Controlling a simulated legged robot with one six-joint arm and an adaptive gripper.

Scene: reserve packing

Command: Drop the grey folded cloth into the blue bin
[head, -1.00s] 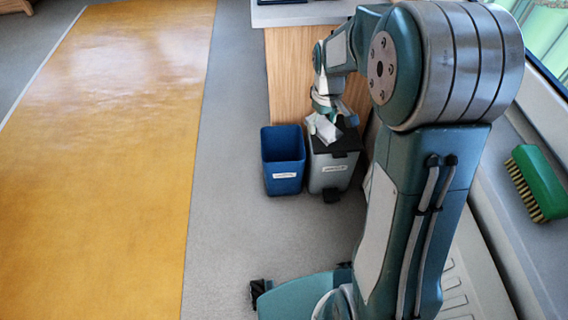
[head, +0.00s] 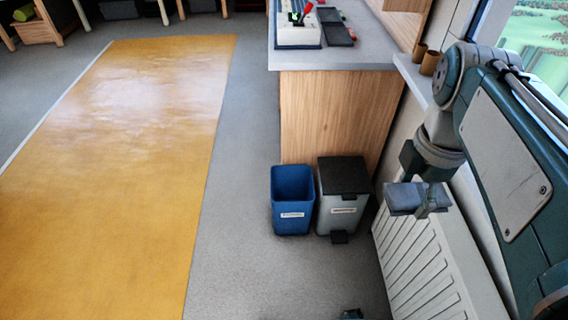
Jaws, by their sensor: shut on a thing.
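The grey folded cloth (head: 404,197) is in my gripper (head: 430,203) at the right of the head view. My gripper is shut on it and holds it up in front of the white radiator. The blue bin (head: 290,222) stands on the grey floor to the left of the gripper, open at the top with a white label on its front. Its inside looks empty as far as I can see. The cloth is apart from the bin, with the grey bin between them in the picture.
A grey pedal bin (head: 335,216) with a black lid, shut, stands right beside the blue bin. A wooden cabinet (head: 335,115) with a grey top rises behind both. The radiator (head: 425,265) lines the right wall. The floor left of the bins is clear.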

